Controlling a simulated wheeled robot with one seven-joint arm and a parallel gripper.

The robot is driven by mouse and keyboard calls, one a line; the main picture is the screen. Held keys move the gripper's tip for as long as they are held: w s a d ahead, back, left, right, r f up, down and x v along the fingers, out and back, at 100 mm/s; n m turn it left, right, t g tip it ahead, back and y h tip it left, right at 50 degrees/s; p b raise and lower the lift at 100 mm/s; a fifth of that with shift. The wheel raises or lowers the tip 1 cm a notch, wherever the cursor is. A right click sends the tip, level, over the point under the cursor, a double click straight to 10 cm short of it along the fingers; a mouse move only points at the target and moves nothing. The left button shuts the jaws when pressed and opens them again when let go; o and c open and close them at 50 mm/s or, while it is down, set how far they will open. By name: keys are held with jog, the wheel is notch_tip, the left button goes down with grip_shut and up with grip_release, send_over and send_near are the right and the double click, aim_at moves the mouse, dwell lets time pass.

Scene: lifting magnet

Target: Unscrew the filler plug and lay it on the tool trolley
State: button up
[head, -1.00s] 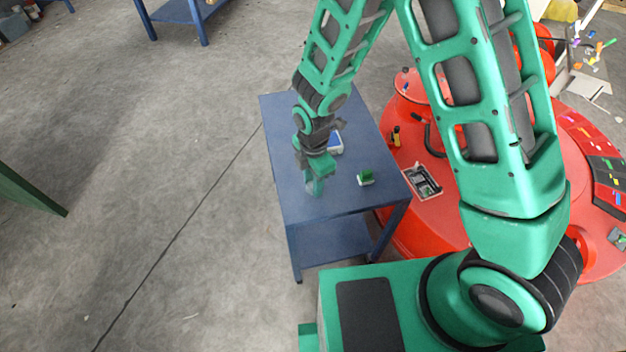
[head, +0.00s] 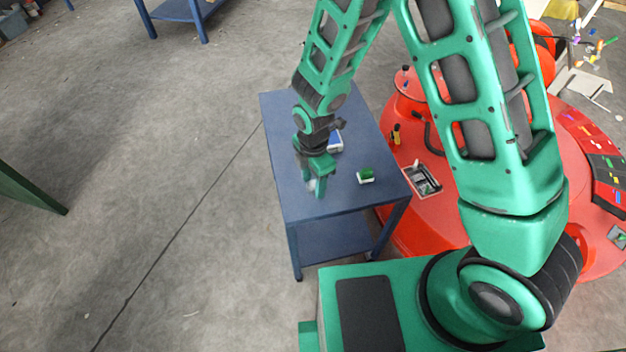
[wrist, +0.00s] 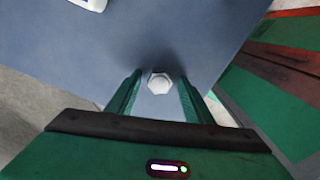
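The filler plug (wrist: 160,83) is a pale hexagonal piece between the tips of my gripper (wrist: 159,88) in the wrist view, with a gap to each finger. My gripper is open around it. In the head view, my gripper (head: 316,188) points down over the front left part of the blue tool trolley (head: 290,185). The plug (head: 311,186) shows there as a small pale spot beside the fingers. The trolley top also fills much of the wrist view (wrist: 205,40). I cannot tell for certain whether the plug rests on the top.
A blue-and-white item (head: 335,142) lies behind my gripper on the trolley. A green-and-white block (head: 366,175) sits to its right. The round red lifting magnet (head: 410,220) stands right of the trolley, with an open box recess (head: 422,178) on it.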

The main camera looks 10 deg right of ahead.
jog(key=o, duration=0.6)
jog(key=shift+c, duration=0.2)
jog(key=shift+r, duration=3)
jog(key=s+d+r+m, duration=0.1)
jog(key=d+r+m, duration=0.65)
jog(key=d, duration=0.45)
jog(key=s+d+r+m, duration=0.2)
jog(key=d+r+m, duration=0.55)
jog(key=d, duration=0.45)
jog(key=s+d+r+m, duration=0.4)
jog(key=s+m, duration=0.3)
jog(key=s, duration=0.2)
jog(key=s+d+r+m, duration=0.5)
jog(key=s+d+m, duration=0.2)
jog(key=s, duration=0.2)
jog(key=shift+d+m, duration=0.25)
jog(key=shift+m, duration=0.05)
